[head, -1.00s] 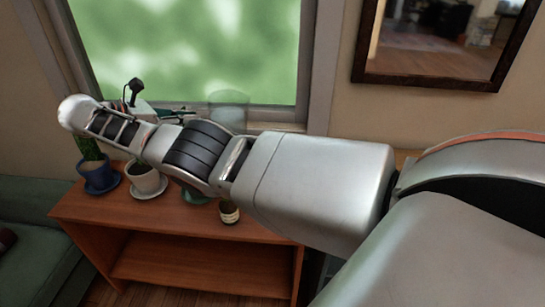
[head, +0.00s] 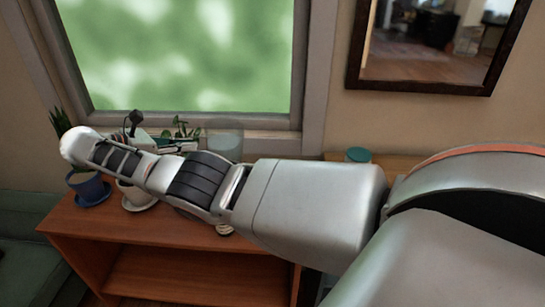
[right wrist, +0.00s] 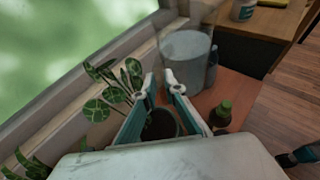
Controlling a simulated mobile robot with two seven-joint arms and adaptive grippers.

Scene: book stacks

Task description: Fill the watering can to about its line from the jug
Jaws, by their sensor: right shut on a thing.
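My right gripper (right wrist: 158,92) reaches over the shelf top, shut on the clear jug (right wrist: 187,65). The jug is a see-through cylinder with what looks like water in its lower part. It looks about upright. In the head view the jug (head: 225,143) shows behind my right arm, and my right gripper (head: 182,141) is small and partly hidden. Where the fingers grip it is unclear. I cannot make out the watering can or its line. A dark and teal part (right wrist: 300,157) at the lower right of the wrist view may be my left gripper, but its fingers are unclear.
Potted plants (head: 89,186) stand on the wooden shelf (head: 110,228) under the window. A leafy plant (right wrist: 108,95) is close left of my right gripper. A teal-lidded jar (head: 358,155) is on a surface farther right.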

